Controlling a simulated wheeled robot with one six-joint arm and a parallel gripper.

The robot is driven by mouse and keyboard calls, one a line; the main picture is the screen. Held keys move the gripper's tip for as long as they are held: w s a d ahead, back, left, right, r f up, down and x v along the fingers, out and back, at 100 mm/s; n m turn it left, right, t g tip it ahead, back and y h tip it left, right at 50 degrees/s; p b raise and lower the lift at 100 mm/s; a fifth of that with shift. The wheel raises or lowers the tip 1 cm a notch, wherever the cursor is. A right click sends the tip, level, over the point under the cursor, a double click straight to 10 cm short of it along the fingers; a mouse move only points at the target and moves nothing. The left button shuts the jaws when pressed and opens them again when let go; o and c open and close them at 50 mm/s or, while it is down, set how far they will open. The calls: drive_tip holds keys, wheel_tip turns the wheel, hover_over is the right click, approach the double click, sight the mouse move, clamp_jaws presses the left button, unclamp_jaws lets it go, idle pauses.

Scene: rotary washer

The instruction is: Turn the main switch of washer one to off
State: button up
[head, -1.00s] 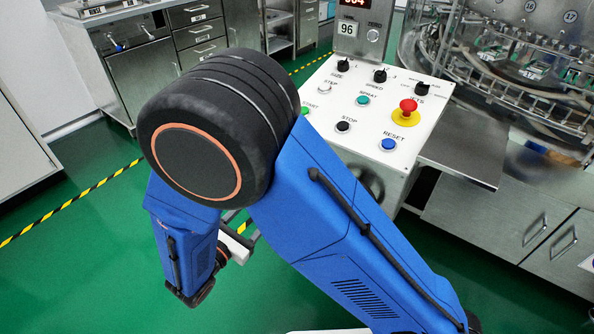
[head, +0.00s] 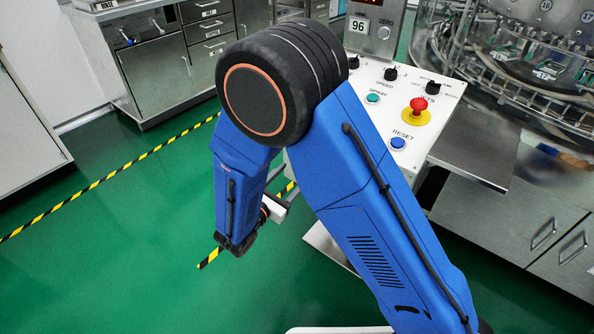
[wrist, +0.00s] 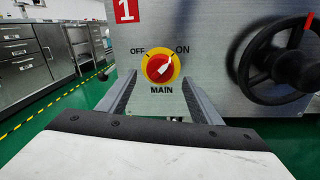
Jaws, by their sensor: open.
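The main switch (wrist: 160,68) is a red knob on a yellow disc, in the middle of the wrist view. OFF is printed at its upper left, ON at its upper right and MAIN below. The knob's white mark points to ON. It sits on the steel front of washer one (wrist: 215,45), under a red plate with a 1 (wrist: 126,10). My gripper (wrist: 160,88) is open and empty, its fingers reaching forward on either side below the switch. No contact shows. In the head view my arm hides the switch and the gripper's fingertips.
A black handwheel (wrist: 280,60) sticks out of the panel right of the switch. The head view shows the sloped control panel (head: 440,115) with a red emergency button (head: 417,105) above. Steel cabinets (head: 165,65) stand at the left; the green floor (head: 110,260) there is clear.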

drive_tip(key=shift+x, duration=1.9)
drive_tip(key=c, duration=1.1)
